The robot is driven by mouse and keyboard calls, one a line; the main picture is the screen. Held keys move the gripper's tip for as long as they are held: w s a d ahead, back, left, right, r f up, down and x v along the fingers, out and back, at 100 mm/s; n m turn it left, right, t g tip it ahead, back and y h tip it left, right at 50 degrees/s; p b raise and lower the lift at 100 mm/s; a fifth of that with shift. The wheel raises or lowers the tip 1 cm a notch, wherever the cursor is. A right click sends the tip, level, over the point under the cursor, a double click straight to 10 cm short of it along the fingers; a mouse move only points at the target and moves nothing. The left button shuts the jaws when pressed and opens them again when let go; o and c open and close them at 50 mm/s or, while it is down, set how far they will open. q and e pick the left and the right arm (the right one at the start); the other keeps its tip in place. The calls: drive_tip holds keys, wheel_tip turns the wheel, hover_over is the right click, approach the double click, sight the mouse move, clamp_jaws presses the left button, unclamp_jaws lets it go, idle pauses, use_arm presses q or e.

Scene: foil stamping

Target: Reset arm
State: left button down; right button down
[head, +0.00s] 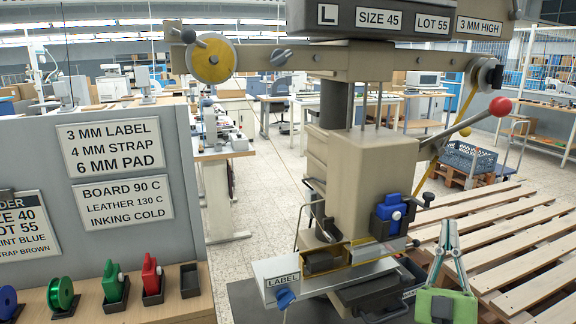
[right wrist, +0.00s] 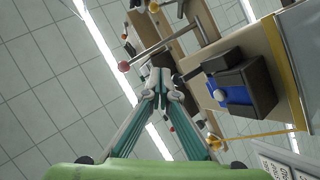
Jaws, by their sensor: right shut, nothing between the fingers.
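My right gripper (head: 448,226) stands at the lower right of the head view, pointing up, its green body below and its fingertips together with nothing between them. In the right wrist view its fingertips (right wrist: 161,80) also meet, empty. The beige stamping press (head: 370,175) stands left of it, apart from it. The press lever (head: 462,124) slants up to the right and ends in a red knob (head: 500,106), above and right of my fingertips. In the right wrist view the red knob (right wrist: 124,66) appears clear of the fingers. My left gripper is not in view.
A blue unit (head: 391,207) sits on the press side, near my right gripper. A label plate (head: 283,280) is at the press front. A slatted wooden platform (head: 520,240) lies to the right. A grey partition (head: 100,225) and a shelf with colored holders (head: 152,275) are at left.

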drive_tip(key=s+a+f+g+y, duration=0.2)
drive_tip(key=f+g, duration=0.2)
drive_tip(key=f, duration=0.5)
drive_tip(key=s+a+f+g+y, duration=0.25)
drive_tip(key=f+g, duration=0.25)
drive_tip(key=f, duration=0.4)
drive_tip(key=s+a+f+g+y, duration=0.1)
drive_tip(key=a+f+g+y, duration=0.2)
drive_tip(key=f, duration=0.5)
drive_tip(key=s+a+f+g, duration=0.2)
drive_tip(key=s+f+g, duration=0.4)
drive_tip(key=s, duration=0.7)
drive_tip(key=s+a+f+g, duration=0.1)
drive_tip(key=s+f+g, duration=0.5)
drive_tip(key=s, duration=0.7)
wheel_tip(320, 180, down, 29)
drive_tip(key=s, duration=0.2)
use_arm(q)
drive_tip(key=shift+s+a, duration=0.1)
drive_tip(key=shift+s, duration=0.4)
use_arm(e)
drive_tip(key=s+d+f+g, duration=0.2)
drive_tip(key=s+f, duration=1.2)
drive_tip(key=s, duration=0.2)
drive_tip(key=shift+s+d+f, duration=0.15)
drive_tip(key=shift+s+d, duration=0.15)
drive_tip(key=shift+d, duration=0.1)
